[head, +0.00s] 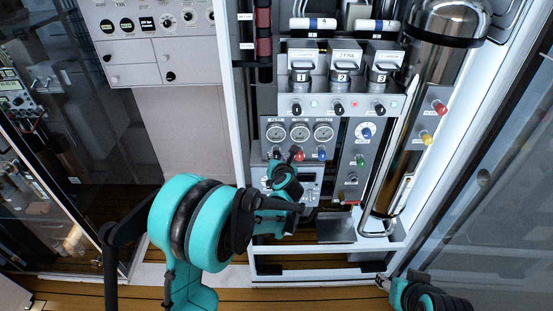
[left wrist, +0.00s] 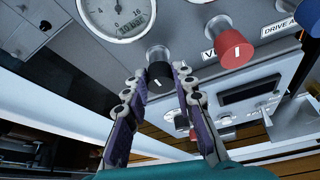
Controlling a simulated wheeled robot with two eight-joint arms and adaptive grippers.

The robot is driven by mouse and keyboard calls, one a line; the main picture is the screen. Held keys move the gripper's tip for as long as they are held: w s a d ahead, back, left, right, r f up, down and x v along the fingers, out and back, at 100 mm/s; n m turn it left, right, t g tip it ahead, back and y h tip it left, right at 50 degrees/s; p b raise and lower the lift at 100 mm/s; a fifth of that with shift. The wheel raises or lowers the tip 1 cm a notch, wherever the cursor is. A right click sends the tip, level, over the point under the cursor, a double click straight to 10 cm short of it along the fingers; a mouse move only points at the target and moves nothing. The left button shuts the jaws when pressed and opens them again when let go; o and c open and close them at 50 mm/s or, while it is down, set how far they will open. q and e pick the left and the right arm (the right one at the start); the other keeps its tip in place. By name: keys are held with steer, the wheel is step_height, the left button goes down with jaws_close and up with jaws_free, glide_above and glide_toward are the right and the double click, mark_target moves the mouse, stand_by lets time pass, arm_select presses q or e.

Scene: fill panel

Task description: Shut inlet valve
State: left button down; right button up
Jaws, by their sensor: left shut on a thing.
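A black knob (left wrist: 160,77) with a white mark sits on the grey panel just below a round gauge (left wrist: 117,14) in the left wrist view. My left gripper (left wrist: 161,72) has its two fingers on either side of this knob and is shut on it. In the head view my left gripper (head: 279,163) is at the panel below the leftmost gauge (head: 277,135), and it hides most of the knob. My right gripper (head: 383,281) is low at the right, away from the panel; its fingers are too small to read.
A red knob (left wrist: 232,47) is close to the right of the black one. A blue knob (head: 322,153) is further right. Three numbered canisters (head: 341,72) stand above the gauges. A shiny metal pipe (head: 402,150) runs down the right side.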

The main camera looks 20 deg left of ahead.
arm_select(q)
steer(key=c, duration=1.3)
jaws_free()
steer(key=shift+o, duration=0.2)
steer(key=v, duration=1.2)
steer(key=shift+d, duration=0.15)
